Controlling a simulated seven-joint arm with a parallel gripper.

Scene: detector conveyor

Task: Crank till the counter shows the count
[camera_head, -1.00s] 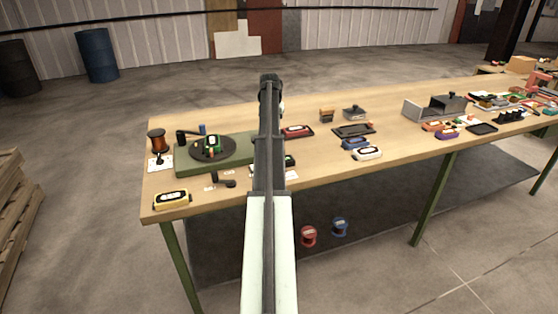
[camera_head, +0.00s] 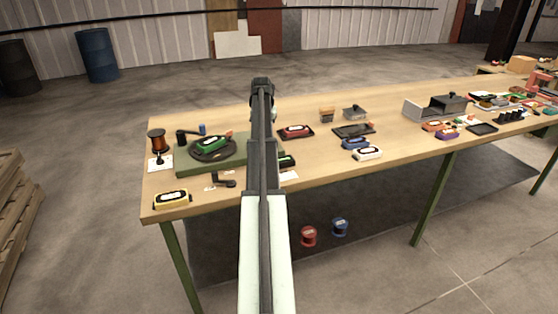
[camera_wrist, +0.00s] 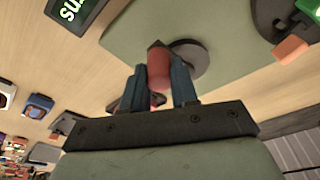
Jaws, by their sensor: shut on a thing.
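In the wrist view, my gripper (camera_wrist: 158,78) is shut on a red crank handle (camera_wrist: 158,68). The handle stands beside a dark round hub (camera_wrist: 190,58) on the green base (camera_wrist: 130,38). In the head view, my arm hides the crank and most of my gripper. A dark turntable (camera_head: 226,153) sits on the left of the green base (camera_head: 190,170) and carries a green device (camera_head: 212,143) with a pale label. The counter (camera_wrist: 75,10) is a black block with lit green characters, cut off and tilted in the wrist view; I cannot read it surely. It also shows beside my arm (camera_head: 287,161).
A yellow device (camera_head: 172,200) lies at the table's front left. A black lever-like piece (camera_head: 226,181) lies before the base. A copper spool (camera_head: 157,141) stands at left. Red (camera_head: 296,131), blue (camera_head: 355,143) and white (camera_head: 367,153) devices lie right of my arm.

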